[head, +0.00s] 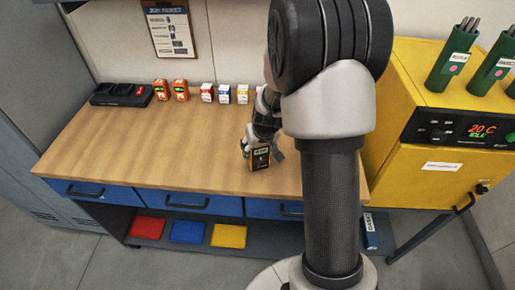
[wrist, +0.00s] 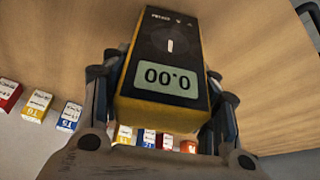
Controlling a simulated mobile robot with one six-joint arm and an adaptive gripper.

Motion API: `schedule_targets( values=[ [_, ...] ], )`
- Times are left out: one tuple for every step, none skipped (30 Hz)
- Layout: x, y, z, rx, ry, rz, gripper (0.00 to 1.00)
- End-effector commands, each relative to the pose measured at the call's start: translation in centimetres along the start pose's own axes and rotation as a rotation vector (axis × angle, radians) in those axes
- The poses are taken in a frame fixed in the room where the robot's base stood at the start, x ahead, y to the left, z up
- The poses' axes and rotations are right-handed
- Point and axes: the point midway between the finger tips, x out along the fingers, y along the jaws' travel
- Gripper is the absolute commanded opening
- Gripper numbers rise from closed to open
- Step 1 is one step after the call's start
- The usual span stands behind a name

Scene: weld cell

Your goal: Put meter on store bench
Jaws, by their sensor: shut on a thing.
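The meter (head: 260,159) is a small yellow and black instrument. It is at the front right part of the wooden bench top (head: 150,150). In the wrist view the meter (wrist: 172,65) shows a dial and a display reading 0.00, upside down in the picture. My gripper (head: 262,150) is shut on the meter, with a finger on each side of it. The meter is upright and at or just above the bench top; I cannot tell whether it touches. My arm hides part of the bench to the right.
A black charger (head: 121,94), two orange devices (head: 171,90) and several small coloured boxes (head: 224,94) line the bench's back. A yellow oven (head: 425,150) with green rod canisters (head: 452,58) stands at the right. The bench's left and middle are clear.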

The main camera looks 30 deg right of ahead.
Motion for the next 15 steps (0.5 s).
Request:
schedule_targets(
  values=[
    [-0.02, 0.01, -0.07, 0.000, 0.002, 0.000, 0.21],
    [0.06, 0.01, -0.04, 0.000, 0.002, 0.000, 0.21],
    [0.19, 0.01, 0.02, 0.000, 0.002, 0.000, 0.21],
    [0.30, 0.01, 0.06, 0.000, 0.002, 0.000, 0.21],
    [0.38, 0.01, 0.10, 0.000, 0.002, 0.000, 0.21],
    [0.28, 0.00, 0.11, 0.000, 0.000, 0.000, 0.57],
    [0.26, 0.00, 0.11, 0.000, 0.000, 0.000, 0.59],
    [0.25, 0.00, 0.10, 0.000, 0.000, 0.000, 0.61],
    [0.25, 0.00, 0.10, 0.000, 0.000, 0.000, 0.64],
    [0.24, 0.00, 0.10, 0.000, 0.000, 0.000, 0.66],
    [0.24, 0.00, 0.10, 0.000, 0.000, 0.000, 0.68],
    [0.24, 0.00, 0.10, 0.000, 0.000, 0.000, 0.70],
    [0.24, 0.00, 0.10, 0.000, 0.000, 0.000, 0.72],
    [0.24, 0.00, 0.09, 0.000, 0.000, 0.000, 0.74],
    [0.24, 0.00, 0.10, 0.000, 0.000, 0.000, 0.74]
  ],
)
